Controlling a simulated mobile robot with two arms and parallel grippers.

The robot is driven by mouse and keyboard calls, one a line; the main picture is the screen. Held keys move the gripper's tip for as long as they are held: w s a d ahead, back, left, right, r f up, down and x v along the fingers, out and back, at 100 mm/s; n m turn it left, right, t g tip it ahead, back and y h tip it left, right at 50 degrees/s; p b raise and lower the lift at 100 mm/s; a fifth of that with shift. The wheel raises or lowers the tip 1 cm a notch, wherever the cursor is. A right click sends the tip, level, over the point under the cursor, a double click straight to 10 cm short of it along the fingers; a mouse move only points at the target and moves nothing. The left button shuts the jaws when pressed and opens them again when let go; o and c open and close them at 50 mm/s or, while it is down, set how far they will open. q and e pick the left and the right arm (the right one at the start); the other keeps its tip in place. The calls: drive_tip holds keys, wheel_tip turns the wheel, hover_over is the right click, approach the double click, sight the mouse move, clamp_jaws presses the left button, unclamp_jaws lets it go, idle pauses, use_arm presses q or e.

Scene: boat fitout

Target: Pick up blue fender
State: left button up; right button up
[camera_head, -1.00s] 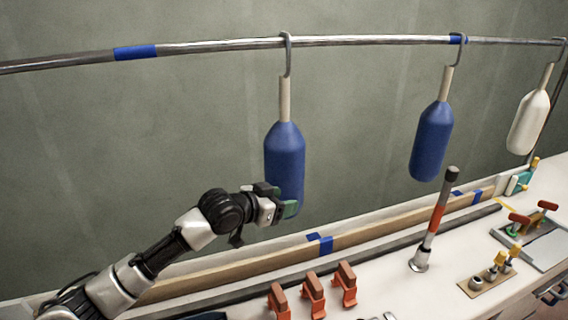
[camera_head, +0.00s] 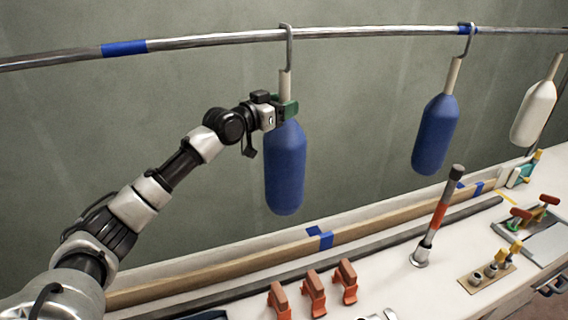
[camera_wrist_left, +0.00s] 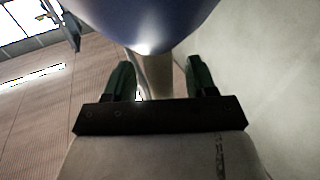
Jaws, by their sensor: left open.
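A blue fender (camera_head: 285,172) hangs upright by a pale rope neck and a metal hook from the rail, in the middle of the head view. My left gripper (camera_head: 286,109) is at its top, where the blue body meets the pale neck (camera_head: 285,84). In the left wrist view the fender's blue body (camera_wrist_left: 145,18) fills the top, and the open green fingers of my left gripper (camera_wrist_left: 160,78) stand on either side of the pale neck, apart from it. A second blue fender (camera_head: 435,135) hangs further right. My right gripper is not in view.
A metal rail (camera_head: 200,42) with blue tape runs across the top. A white fender (camera_head: 534,113) hangs at the far right. Below is a white bench with orange clamps (camera_head: 313,293), a wooden strip (camera_head: 220,264) and an upright red-and-black post (camera_head: 438,215).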

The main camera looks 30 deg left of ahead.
use_arm(q)
drive_tip(key=shift+x, duration=1.55)
drive_tip(key=shift+s, duration=0.15)
drive_tip(key=shift+c, duration=0.6)
clamp_jaws()
drive_tip(key=shift+r, duration=0.1)
